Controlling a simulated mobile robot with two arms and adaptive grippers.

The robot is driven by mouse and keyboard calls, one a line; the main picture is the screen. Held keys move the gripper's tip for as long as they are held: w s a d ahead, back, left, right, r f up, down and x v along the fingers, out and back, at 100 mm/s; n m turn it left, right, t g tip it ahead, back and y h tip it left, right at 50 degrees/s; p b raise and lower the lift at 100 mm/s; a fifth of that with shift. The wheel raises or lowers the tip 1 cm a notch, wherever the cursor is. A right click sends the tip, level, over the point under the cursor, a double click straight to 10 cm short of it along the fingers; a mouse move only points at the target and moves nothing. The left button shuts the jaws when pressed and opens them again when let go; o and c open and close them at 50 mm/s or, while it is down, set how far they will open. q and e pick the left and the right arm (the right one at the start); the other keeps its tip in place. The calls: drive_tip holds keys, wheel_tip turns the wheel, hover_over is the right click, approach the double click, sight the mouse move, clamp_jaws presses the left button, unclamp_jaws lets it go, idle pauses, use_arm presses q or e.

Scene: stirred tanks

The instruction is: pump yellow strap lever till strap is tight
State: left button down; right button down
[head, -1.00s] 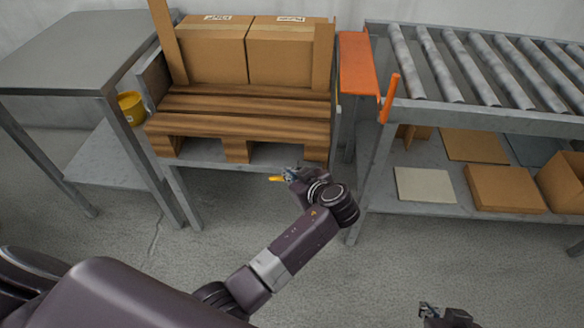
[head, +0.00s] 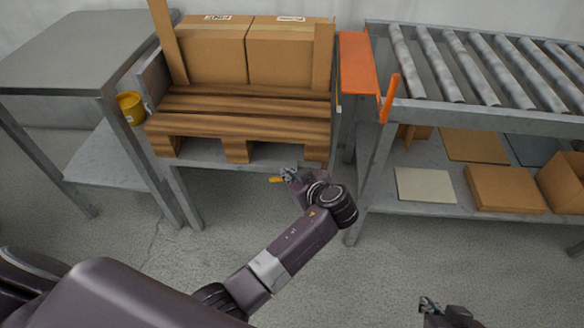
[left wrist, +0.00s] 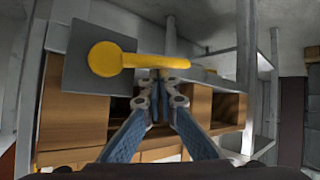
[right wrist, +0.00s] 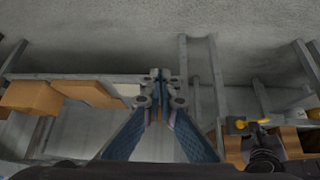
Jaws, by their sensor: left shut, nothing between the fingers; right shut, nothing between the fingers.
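The yellow lever (left wrist: 140,62) lies across the left wrist view, with a round knob at its left end, in front of a square grey plate (left wrist: 75,82). In the head view only a short yellow piece of the lever (head: 276,180) shows, below the pallet's front edge. My left gripper (head: 289,175) is shut and empty right at the lever; its fingertips (left wrist: 154,78) overlap the lever's lower edge in the left wrist view, and I cannot tell whether they touch. My right gripper (head: 429,304) is shut and empty, low over the floor, away from the lever. No strap can be made out.
A wooden pallet (head: 240,124) with cardboard boxes (head: 212,55) stands on a grey stand above the lever. A roller conveyor (head: 480,75) with an orange post (head: 390,98) is to the right. A grey table (head: 70,50) and yellow bucket (head: 130,107) are left. Floor in front is open.

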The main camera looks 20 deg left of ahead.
use_arm(q)
drive_tip(key=shift+f, duration=0.1)
